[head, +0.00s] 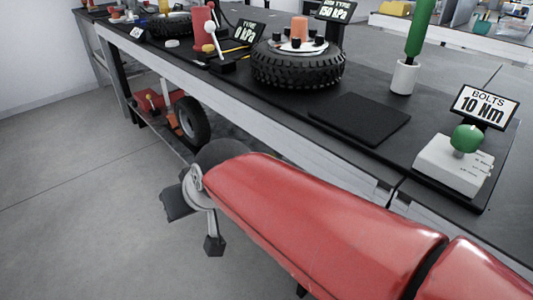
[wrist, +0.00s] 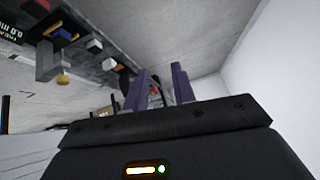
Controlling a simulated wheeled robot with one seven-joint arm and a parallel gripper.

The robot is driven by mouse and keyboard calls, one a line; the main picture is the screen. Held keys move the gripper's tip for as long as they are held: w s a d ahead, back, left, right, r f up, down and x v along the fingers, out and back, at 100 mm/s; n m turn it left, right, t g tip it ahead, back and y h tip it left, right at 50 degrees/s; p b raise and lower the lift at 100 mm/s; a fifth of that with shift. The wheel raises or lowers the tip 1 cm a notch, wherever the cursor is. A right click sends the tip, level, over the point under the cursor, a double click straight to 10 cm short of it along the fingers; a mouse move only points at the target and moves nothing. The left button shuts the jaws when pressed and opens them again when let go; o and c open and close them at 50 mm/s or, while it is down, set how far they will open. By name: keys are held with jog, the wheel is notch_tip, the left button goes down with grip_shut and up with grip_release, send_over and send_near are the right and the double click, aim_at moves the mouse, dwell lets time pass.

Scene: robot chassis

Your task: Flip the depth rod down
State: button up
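I cannot make out the depth rod for certain in either view. In the wrist view a black display (wrist: 12,28), with characters that look like "0.0 m", sits at the upper left edge beside small grey, blue and red parts. My gripper (wrist: 160,72) shows there as two purple-grey fingers standing apart, with no held thing visible between them. In the head view my red arm reaches down to the left, in front of the bench, and its dark end hangs over the floor.
A long dark bench (head: 330,88) runs across the head view. It carries a tyre (head: 298,70), a black pad (head: 360,118), a green-handled tool (head: 419,30) and a white block (head: 450,165) with a green knob. A wheeled red cart (head: 160,115) stands under the bench. The floor at left is clear.

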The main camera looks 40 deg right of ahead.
jog(key=w+r+m+t, duration=0.1)
jog(key=w, duration=0.3)
jog(key=w+r+m+t, duration=0.1)
jog(key=w, duration=0.4)
jog(key=w+d+r+m+t, duration=0.1)
jog(key=w, duration=0.3)
jog(key=shift+w+d+t+p, duration=0.1)
jog(key=shift+w+t+p, duration=0.2)
jog(key=shift+w+p, duration=0.1)
grip_shut()
jog(key=w+d+f+m+g+h+p, duration=0.1)
jog(key=w+d+f+m+h, duration=0.2)
jog(key=w+d+m+h, duration=0.4)
jog(key=w+d+f+m+h, duration=0.25)
jog(key=w+d+h, duration=0.2)
jog(key=d, duration=0.45)
jog(key=s+d+f+m+g+h+p, duration=0.1)
jog(key=s+d+f+m+g+h, duration=0.3)
jog(key=f+g, duration=0.4)
jog(key=shift+s+d+g+h, duration=0.55)
jog(key=shift+s+d, duration=0.2)
jog(key=shift+d, duration=0.55)
